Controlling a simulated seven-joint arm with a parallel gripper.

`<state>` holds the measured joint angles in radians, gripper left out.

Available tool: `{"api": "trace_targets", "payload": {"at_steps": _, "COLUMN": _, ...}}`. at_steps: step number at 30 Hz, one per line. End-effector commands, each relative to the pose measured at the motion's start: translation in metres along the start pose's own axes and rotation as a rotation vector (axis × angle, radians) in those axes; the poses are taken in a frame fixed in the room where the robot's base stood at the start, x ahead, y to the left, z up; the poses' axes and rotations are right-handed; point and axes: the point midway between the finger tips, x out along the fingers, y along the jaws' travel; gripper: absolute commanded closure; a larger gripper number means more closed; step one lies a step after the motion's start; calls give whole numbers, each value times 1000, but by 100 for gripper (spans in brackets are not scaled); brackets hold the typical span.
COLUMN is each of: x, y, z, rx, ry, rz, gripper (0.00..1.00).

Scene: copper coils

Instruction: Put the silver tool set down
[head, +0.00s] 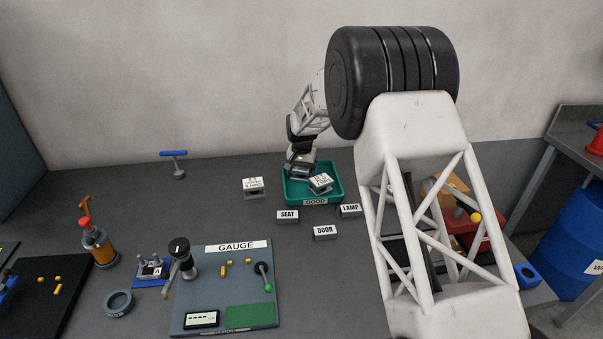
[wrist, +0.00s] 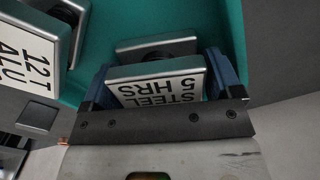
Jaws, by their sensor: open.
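A silver tool set piece (wrist: 158,86) with a white label reading "STEEL 5 HRS" lies between the fingers of my gripper in the wrist view. My gripper (wrist: 160,78) is open, with one blue finger on each side of the piece. In the head view my gripper (head: 300,170) is low over the back left of the teal tray (head: 292,196) marked "GOOD". The piece is hidden there behind my gripper. Another silver labelled piece (head: 320,182) sits in the tray to the right; in the wrist view it (wrist: 30,45) reads "12 T ALU".
Blocks marked SEAT (head: 288,216), DOOR (head: 325,232) and LAMP (head: 350,210) stand in front of the tray. Another labelled silver piece (head: 253,187) stands left of it. A GAUGE board (head: 205,315) is at the front. The table left of the tray has free room.

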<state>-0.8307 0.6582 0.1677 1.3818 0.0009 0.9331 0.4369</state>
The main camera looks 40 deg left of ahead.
Motion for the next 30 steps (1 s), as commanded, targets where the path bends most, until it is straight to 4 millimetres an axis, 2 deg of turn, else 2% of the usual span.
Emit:
{"api": "trace_targets", "payload": {"at_steps": 8, "x": -28, "y": 0, "z": 0, "rx": 0, "ry": 2, "rz": -1, "gripper": 15}}
{"api": "trace_targets", "payload": {"at_steps": 21, "x": -95, "y": 0, "z": 0, "rx": 0, "ry": 1, "rz": 0, "gripper": 15}}
{"api": "trace_targets", "payload": {"at_steps": 30, "x": -117, "y": 0, "z": 0, "rx": 0, "ry": 0, "rz": 1, "gripper": 15}}
